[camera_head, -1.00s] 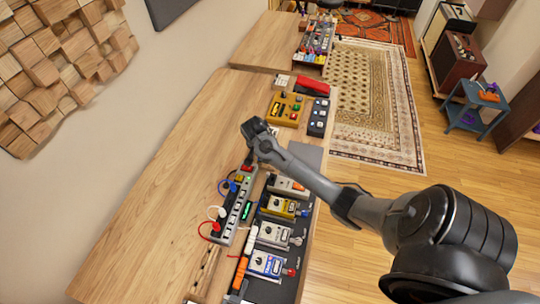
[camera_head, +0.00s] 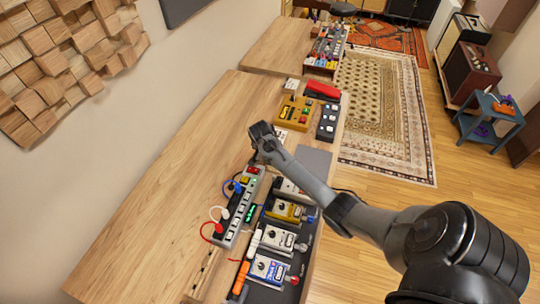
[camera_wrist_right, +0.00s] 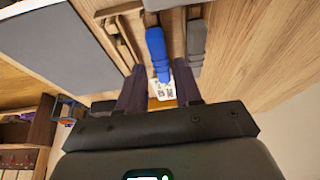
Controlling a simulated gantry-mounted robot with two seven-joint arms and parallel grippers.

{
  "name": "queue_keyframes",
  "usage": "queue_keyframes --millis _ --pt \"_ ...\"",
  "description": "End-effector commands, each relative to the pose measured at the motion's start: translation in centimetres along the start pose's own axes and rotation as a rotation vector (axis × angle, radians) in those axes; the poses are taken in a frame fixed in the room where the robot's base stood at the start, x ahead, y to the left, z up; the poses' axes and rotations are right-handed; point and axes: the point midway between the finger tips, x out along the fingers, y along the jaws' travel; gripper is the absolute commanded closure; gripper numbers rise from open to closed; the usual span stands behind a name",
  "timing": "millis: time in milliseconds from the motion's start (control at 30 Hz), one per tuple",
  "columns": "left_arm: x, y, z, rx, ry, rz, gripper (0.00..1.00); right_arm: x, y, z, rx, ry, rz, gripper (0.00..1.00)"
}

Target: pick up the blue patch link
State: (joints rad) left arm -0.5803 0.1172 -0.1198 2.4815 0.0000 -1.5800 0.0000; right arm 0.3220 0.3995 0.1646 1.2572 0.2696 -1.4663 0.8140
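The blue patch link (camera_wrist_right: 156,48) shows in the right wrist view as a blue stick-like piece at the top middle, with its narrower end pointing toward the gripper. My right gripper (camera_wrist_right: 160,82) has its two dark fingers apart, one on each side of the link's narrow end. I see no clear grip on it. In the head view my right gripper (camera_head: 254,160) points down at the workbench, just beyond the far end of the power strip (camera_head: 238,207). The blue link cannot be made out there. My left gripper is not in view.
A grey stick-like piece (camera_wrist_right: 196,40) lies right of the blue link in the wrist view. Several effect pedals, including a yellow one (camera_head: 285,210), sit on a dark board near the bench's right edge. Cables rise from the strip. The bench's left side (camera_head: 165,190) is clear.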

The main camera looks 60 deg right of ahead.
Motion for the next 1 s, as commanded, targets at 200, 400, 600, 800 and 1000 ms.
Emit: queue_keyframes --millis 200,400,600,800,1000 --pt "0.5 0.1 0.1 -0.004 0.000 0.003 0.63 2.4 0.0 0.1 0.001 -0.001 0.001 0.66" --pt "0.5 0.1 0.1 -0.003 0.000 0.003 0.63 2.7 0.0 0.1 0.000 0.000 0.000 0.66" --pt "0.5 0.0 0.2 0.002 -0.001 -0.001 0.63 2.7 0.0 0.1 0.000 0.000 0.000 0.81" --pt "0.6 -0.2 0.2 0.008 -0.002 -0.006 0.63 2.6 0.0 0.1 0.000 0.000 0.000 1.00" --pt "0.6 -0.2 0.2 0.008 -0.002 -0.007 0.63 2.6 0.0 0.1 0.000 0.001 0.000 1.00"
